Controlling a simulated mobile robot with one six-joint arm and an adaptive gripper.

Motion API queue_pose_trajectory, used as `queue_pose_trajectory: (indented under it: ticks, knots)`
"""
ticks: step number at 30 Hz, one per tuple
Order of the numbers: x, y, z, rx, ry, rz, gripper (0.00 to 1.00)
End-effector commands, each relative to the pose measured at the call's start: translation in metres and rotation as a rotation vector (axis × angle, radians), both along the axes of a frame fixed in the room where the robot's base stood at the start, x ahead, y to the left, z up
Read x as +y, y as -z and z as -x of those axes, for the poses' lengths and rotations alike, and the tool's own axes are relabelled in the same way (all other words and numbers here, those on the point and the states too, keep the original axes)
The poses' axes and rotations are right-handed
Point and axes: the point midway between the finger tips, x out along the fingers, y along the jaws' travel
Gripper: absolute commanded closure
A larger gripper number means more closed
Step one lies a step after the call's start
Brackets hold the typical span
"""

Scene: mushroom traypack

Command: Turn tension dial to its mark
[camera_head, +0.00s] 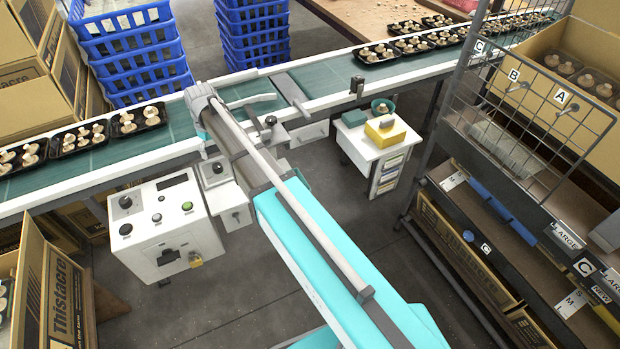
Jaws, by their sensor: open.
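Several round controls are in view, and I cannot tell for sure which one is the tension dial. A black knob (270,121) stands on a small bracket at the conveyor's near edge, just beyond my arm. Another dark knob (217,168) is on a small white box left of my arm. A larger black dial (125,202) is on the white control box. No dial mark is readable at this size. My teal and grey arm reaches from the lower right up to the conveyor edge. My gripper cannot be made out; the arm hides part of this area.
The green conveyor belt (180,137) carries mushroom trays left and right. The control box (165,225) has a green button and a yellow padlock. A white drawer cabinet (360,150) stands right of my arm. A wire-grid rack (540,90) fills the right. Grey floor lies between.

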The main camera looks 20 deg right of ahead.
Motion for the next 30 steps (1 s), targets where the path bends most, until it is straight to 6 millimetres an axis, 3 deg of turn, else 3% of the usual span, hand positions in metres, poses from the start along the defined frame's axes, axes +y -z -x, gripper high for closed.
queue_pose_trajectory:
  ticks: [1,18,28,30]
  knots:
    - [0.0,-0.009,0.0,0.0,0.0,0.0,0.16]
    - [-0.003,-0.055,-0.002,0.0,0.0,0.0,0.16]
    - [-0.004,-0.073,-0.003,0.0,0.0,0.0,0.16]
    - [-0.009,-0.063,0.004,0.0,0.013,0.001,0.16]
